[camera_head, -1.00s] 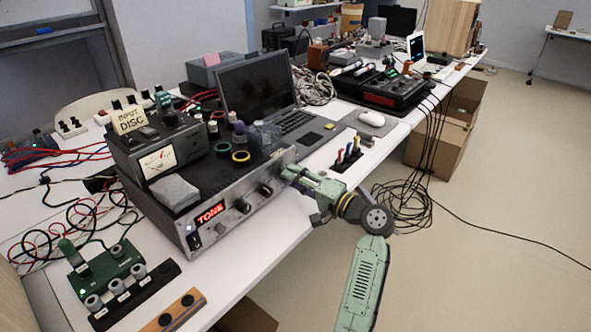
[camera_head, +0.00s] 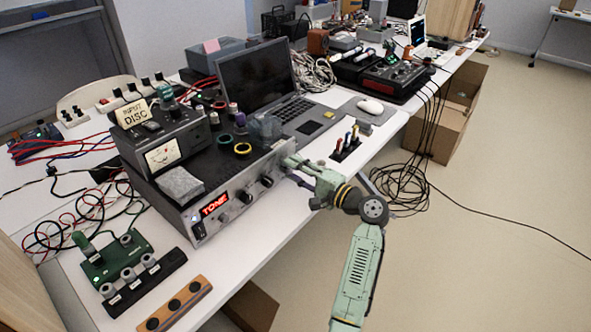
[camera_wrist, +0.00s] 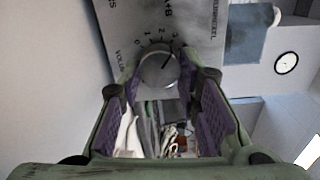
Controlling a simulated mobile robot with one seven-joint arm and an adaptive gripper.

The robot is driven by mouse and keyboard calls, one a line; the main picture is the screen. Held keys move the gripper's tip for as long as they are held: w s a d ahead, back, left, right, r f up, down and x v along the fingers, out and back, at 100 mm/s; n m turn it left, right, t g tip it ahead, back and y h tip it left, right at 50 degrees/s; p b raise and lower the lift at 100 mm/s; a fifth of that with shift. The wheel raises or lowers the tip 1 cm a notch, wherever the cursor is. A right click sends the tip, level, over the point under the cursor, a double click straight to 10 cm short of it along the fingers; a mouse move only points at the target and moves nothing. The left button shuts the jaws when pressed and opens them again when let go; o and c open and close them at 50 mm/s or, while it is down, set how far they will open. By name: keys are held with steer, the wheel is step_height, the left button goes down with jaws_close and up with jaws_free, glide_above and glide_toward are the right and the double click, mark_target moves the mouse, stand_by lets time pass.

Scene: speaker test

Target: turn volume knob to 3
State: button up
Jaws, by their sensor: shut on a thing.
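The amplifier (camera_head: 225,200) is a silver-fronted unit with a red lit TONE display on the table. Its volume knob (camera_wrist: 158,70) is a round grey dial in the wrist view, with the numbers 0 to 3 around its upper side. Its dark pointer line slants up and right, towards the 3. My gripper (camera_wrist: 161,84) has its purple-padded fingers on either side of this knob and is shut on it. In the head view my gripper (camera_head: 288,168) reaches the right end of the front panel and hides the knob there.
More knobs (camera_head: 267,182) sit along the panel left of my gripper. Black cables (camera_head: 405,185) hang off the table edge to the floor.

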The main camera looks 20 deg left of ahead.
steer(key=o, duration=1.1)
steer(key=shift+o, duration=0.2)
steer(key=shift+d, duration=0.1)
steer(key=v, duration=1.1)
steer(key=shift+s+d, duration=0.15)
steer(key=shift+d, duration=0.25)
